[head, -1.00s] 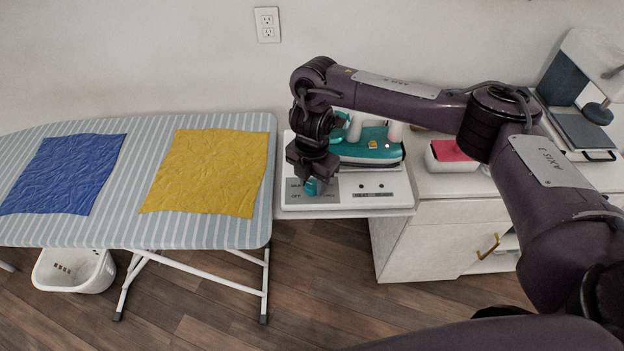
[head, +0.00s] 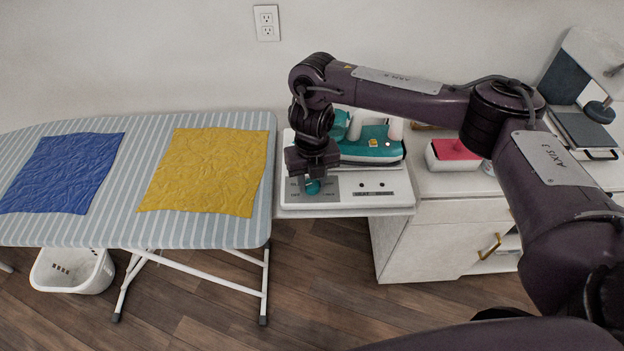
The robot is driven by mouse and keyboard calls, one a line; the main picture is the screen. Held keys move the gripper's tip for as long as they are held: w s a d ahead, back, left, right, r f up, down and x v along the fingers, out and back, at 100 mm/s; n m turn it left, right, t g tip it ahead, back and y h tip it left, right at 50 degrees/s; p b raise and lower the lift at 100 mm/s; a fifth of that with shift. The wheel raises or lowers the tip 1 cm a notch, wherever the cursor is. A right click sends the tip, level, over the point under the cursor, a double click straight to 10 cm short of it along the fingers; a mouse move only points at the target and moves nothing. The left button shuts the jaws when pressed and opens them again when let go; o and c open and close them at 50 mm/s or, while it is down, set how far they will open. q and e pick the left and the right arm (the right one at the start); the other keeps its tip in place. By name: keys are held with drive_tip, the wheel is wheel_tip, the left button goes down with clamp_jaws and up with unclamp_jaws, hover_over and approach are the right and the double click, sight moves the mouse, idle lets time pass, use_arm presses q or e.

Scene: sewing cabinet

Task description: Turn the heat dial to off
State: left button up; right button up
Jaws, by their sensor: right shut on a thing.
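The teal heat dial (head: 313,187) sits on the front left of the white iron station (head: 345,206), over a grey label plate. My right gripper (head: 312,178) points down over the dial and is shut on it. The gripper hides most of the dial, so I cannot tell its setting. Some label text shows at the left of the plate, partly covered. The teal and white iron (head: 370,145) rests on the station just behind and right of the gripper. My left gripper is not in view.
An ironing board (head: 230,230) with a blue cloth (head: 65,173) and a yellow cloth (head: 205,172) stands left of the station. A container with a red top (head: 455,150) sits on the white cabinet (head: 430,245) to the right. A white basket (head: 72,270) is under the board.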

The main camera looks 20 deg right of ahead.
sight(311, 183)
drive_tip(key=shift+w+r+n, duration=0.1)
drive_tip(key=shift+n, duration=0.6)
drive_tip(key=o, duration=1)
drive_tip(key=shift+c, duration=0.2)
wheel_tip(311, 183, up, 8)
drive_tip(key=shift+f, duration=0.15)
drive_tip(key=shift+a, duration=0.1)
